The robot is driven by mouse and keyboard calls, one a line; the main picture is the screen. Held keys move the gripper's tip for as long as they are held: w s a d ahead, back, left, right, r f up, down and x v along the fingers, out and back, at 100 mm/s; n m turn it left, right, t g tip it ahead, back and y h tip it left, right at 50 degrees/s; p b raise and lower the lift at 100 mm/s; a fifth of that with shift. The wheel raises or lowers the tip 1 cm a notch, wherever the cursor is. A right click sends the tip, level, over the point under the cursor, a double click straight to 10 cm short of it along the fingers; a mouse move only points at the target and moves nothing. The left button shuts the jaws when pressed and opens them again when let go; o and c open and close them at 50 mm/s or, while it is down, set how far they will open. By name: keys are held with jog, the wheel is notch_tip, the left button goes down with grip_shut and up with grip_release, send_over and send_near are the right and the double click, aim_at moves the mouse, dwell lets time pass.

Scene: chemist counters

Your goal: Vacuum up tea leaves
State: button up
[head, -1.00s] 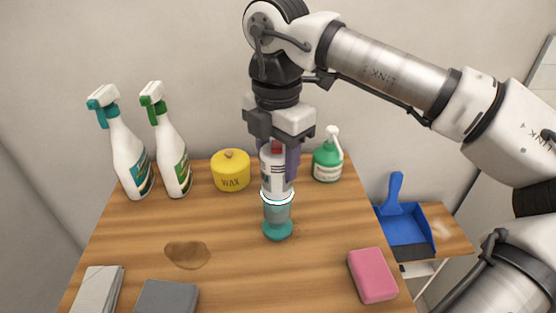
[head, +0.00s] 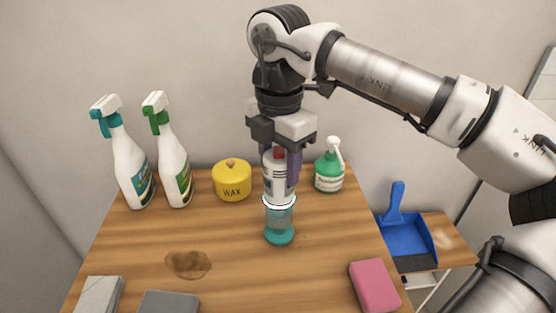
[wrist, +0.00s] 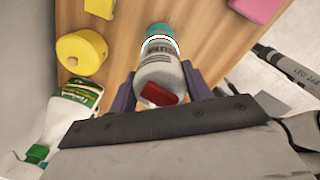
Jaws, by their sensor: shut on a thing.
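My gripper (head: 279,178) is shut on a white hand-held vacuum (head: 278,190) with a red button, a clear lower part and a teal nozzle. The vacuum is upright with its nozzle down at the wooden counter top (head: 330,245); I cannot tell whether it touches. In the wrist view the vacuum (wrist: 160,72) sits between my two purple fingers. Faint dark specks show beside the nozzle, too small to identify as tea leaves. A brown patch (head: 188,263) lies on the counter to the left.
Two spray bottles (head: 132,170) (head: 174,165), a yellow wax tin (head: 233,181) and a green pump bottle (head: 329,170) stand along the back. A pink sponge (head: 374,287) and grey blocks (head: 168,303) lie in front. A blue dustpan (head: 408,238) is on a lower surface at right.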

jog(key=d, duration=0.3)
jog(key=shift+d, duration=0.25)
dwell(0.7)
jog(key=shift+s+b, duration=0.7)
jog(key=shift+s, duration=1.3)
jog(key=shift+r, duration=0.1)
